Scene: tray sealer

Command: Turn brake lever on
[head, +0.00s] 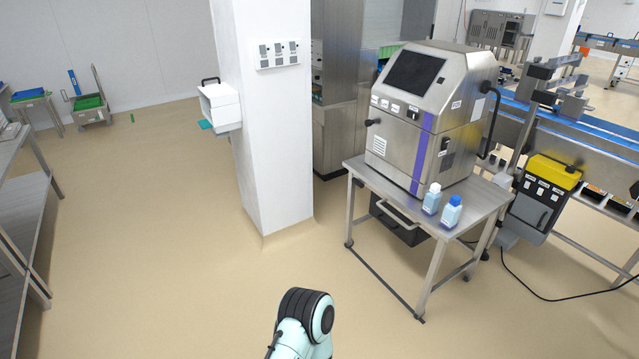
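I cannot make out a brake lever anywhere in the head view. A steel machine (425,115) with a dark screen, a purple stripe and a black side handle stands on a steel table (480,205) right of centre. A small dark knob (372,122) sticks out of its left side. One of my arm links shows at the bottom centre, but neither of my grippers is in view.
A conveyor (545,125) runs behind. A steel bench (30,230) lines the left. A black cable (560,298) lies right. The middle floor is clear.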

